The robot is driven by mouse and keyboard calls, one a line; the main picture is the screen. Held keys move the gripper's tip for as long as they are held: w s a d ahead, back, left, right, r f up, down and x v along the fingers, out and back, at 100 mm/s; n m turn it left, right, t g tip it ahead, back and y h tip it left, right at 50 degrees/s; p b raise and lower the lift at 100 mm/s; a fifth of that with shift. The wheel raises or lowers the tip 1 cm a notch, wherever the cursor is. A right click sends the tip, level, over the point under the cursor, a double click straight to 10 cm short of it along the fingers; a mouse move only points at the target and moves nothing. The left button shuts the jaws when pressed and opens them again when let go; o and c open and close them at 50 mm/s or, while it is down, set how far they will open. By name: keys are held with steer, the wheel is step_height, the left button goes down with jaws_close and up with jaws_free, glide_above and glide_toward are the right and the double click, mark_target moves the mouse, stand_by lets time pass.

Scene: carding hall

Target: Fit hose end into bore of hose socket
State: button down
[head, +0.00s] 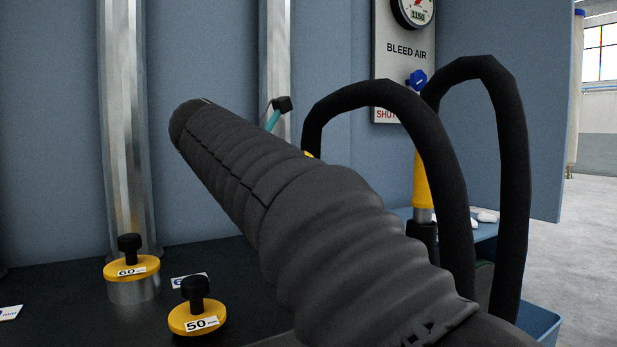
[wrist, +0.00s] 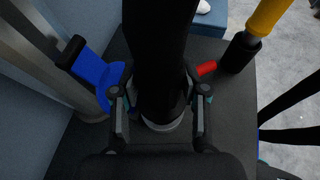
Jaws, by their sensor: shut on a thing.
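In the wrist view, my gripper (wrist: 160,108) is shut on a thick black hose end (wrist: 158,60), with one finger on each side. A pale grey ring (wrist: 160,126) shows at the hose's lower end, between the fingers. I cannot tell whether it belongs to the hose end or to the hose socket, so the fit in the bore is hidden. A blue piece (wrist: 98,75) with a black tip is left of the fingers and a red piece (wrist: 205,68) is right of them. In the head view, my dark sleeved arm hides the gripper; a black hose (head: 375,88) loops behind it.
Yellow plugs marked 60 (head: 132,268) and 50 (head: 197,316) stand on the dark bench (head: 70,285). A yellow pipe (head: 422,185) stands below a blue knob (head: 416,80) near the BLEED AIR panel (head: 395,65). A blue bin (head: 538,322) is at the lower right.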

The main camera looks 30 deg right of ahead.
steer(key=shift+f+b, duration=0.8)
steer(key=shift+f, duration=1.15)
steer(key=c, duration=0.5)
jaws_free()
steer(key=v, duration=1.2)
